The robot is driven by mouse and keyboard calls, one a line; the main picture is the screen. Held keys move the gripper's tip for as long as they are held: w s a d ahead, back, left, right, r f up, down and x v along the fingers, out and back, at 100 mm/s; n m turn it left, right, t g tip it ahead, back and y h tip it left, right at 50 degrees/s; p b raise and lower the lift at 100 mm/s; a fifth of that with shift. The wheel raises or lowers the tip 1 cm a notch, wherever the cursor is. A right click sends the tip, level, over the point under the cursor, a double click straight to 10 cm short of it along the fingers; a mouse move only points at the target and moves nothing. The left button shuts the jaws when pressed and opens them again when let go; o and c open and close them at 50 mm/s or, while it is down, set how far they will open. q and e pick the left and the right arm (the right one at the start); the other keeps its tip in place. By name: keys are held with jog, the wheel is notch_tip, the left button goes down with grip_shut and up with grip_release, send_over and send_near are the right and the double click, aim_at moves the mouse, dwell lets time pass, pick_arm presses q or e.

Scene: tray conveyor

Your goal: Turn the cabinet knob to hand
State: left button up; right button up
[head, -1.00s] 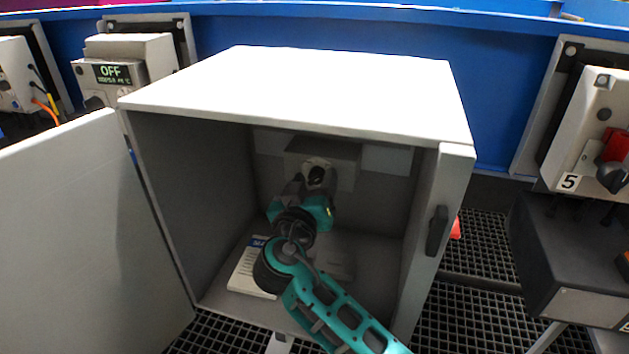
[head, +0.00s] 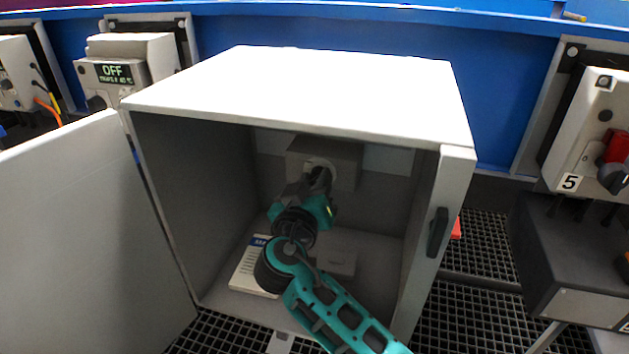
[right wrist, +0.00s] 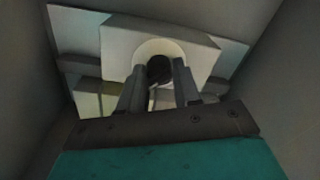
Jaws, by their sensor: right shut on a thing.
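The open cabinet (head: 300,85) stands in the middle of the head view. Inside, on its back wall, is a grey box (head: 345,158) with a round pale dial plate. A dark knob (right wrist: 159,69) sits at the centre of that plate in the right wrist view. My right gripper (head: 318,182) reaches into the cabinet, and its fingers (right wrist: 160,88) are shut on the knob, one on each side. The fingers partly hide the knob, so its exact angle is hard to tell. My left gripper is not in view.
The cabinet's side walls close in around my right arm. Its door (head: 90,235) is swung open to the left. A white booklet or card (head: 247,270) and a small grey block (head: 337,262) lie on the cabinet floor. A panel marked 5 (head: 590,150) stands at right.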

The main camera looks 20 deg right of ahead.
jog(key=n+p, duration=0.2)
jog(key=shift+r+n, duration=0.3)
jog(key=shift+n, duration=0.1)
jog(key=shift+d+n+p, duration=0.1)
jog(key=shift+n+p, duration=0.65)
jog(key=shift+n, duration=0.15)
jog(key=n+p, duration=0.2)
jog(key=n, duration=0.1)
jog(key=shift+r+n+p, duration=0.1)
jog(key=shift+n+p, duration=0.2)
jog(key=shift+n+g+p, duration=0.3)
jog(key=shift+n+p, duration=0.35)
jog(key=shift+n, duration=0.15)
jog(key=n+p, duration=0.2)
jog(key=n, duration=0.1)
jog(key=shift+w, duration=0.1)
pick_arm(q)
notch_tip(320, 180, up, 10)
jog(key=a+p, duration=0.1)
jog(key=p, duration=0.1)
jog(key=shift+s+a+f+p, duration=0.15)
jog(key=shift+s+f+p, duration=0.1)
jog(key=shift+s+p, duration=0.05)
pick_arm(e)
jog(key=shift+n+h, duration=0.3)
jog(key=shift+n, duration=1.6)
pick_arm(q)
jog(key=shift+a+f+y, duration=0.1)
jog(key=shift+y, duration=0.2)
